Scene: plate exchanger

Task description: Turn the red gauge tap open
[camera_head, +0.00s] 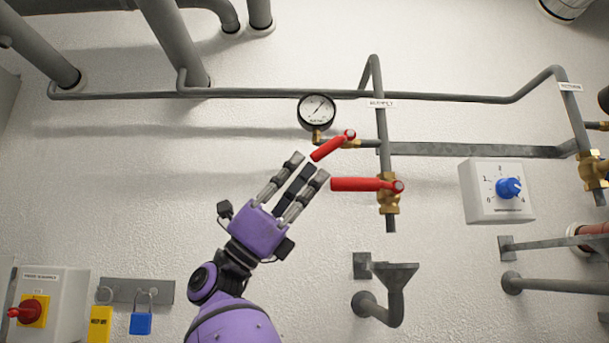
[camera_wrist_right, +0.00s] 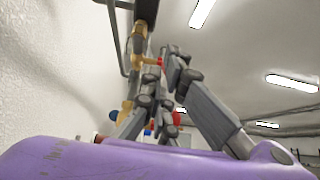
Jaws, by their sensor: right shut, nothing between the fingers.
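The gauge tap's red lever (camera_head: 328,148) slants down and left from its red pivot (camera_head: 350,134), on a brass fitting below the round pressure gauge (camera_head: 316,112). My right gripper (camera_head: 309,167) is shut and empty. Its fingertips are just below and left of the lever; whether they touch it I cannot tell. In the right wrist view, the fingers (camera_wrist_right: 165,78) rise in front of brass fittings (camera_wrist_right: 138,42), a small red part (camera_wrist_right: 152,61) and the dark gauge (camera_wrist_right: 147,12). The fingers partly hide the tap there. My left gripper is out of view.
A second, horizontal red lever (camera_head: 357,184) sits close below the gauge tap on a brass valve (camera_head: 388,192). A grey pipe (camera_head: 270,94) crosses the wall above. A white box with a blue knob (camera_head: 508,188) is to the right, and a drain funnel (camera_head: 395,275) is below.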

